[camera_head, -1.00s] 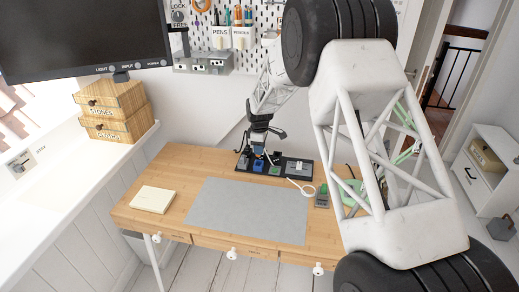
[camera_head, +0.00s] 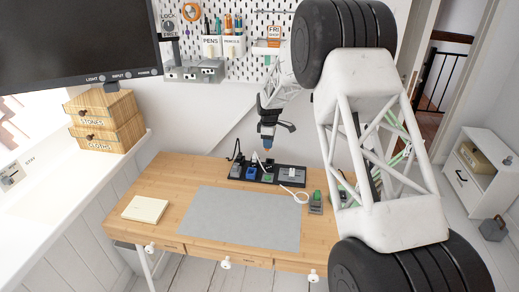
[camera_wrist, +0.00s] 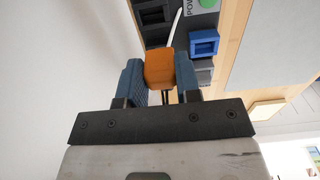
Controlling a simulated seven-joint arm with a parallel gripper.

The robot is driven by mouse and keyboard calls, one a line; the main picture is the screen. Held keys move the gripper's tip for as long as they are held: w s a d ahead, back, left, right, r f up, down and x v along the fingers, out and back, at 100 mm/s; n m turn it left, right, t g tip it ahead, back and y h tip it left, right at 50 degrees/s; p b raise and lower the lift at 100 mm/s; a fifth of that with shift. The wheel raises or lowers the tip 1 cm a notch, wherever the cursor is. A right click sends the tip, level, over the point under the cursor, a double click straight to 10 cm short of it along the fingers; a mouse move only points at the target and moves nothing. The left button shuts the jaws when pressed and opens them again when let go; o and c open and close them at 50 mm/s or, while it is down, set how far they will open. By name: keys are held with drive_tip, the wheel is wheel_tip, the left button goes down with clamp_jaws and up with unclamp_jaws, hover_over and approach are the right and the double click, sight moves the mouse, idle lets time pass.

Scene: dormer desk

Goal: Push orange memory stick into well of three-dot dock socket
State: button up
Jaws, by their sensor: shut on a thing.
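The orange memory stick (camera_wrist: 159,70) sits between the two blue fingers of my gripper (camera_wrist: 160,82) in the wrist view. My gripper is shut on it. In the head view my gripper (camera_head: 267,146) hangs above the black dock board (camera_head: 236,171), with a gap between them. The board carries a blue socket (camera_head: 250,173) and several others. In the wrist view the blue socket (camera_wrist: 204,43) lies right of the stick, and a dark socket (camera_wrist: 153,14) lies beyond it. Dot marks are too small to read, so I cannot tell which socket has three dots. The stick's lower end is hidden.
A grey mat (camera_head: 240,218) covers the desk's middle. A cream pad (camera_head: 145,209) lies at left. A pegboard (camera_head: 250,50) stands behind.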

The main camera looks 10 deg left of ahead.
drive_tip(key=shift+w+d+r, duration=0.25)
drive_tip(key=shift+w+d, duration=0.25)
drive_tip(key=shift+d, duration=0.05)
drive_tip(key=shift+f, duration=2.9)
drive_tip(key=shift+f, duration=1.8)
idle(0.7)
drive_tip(key=o, duration=1)
drive_tip(key=shift+r, duration=3.85)
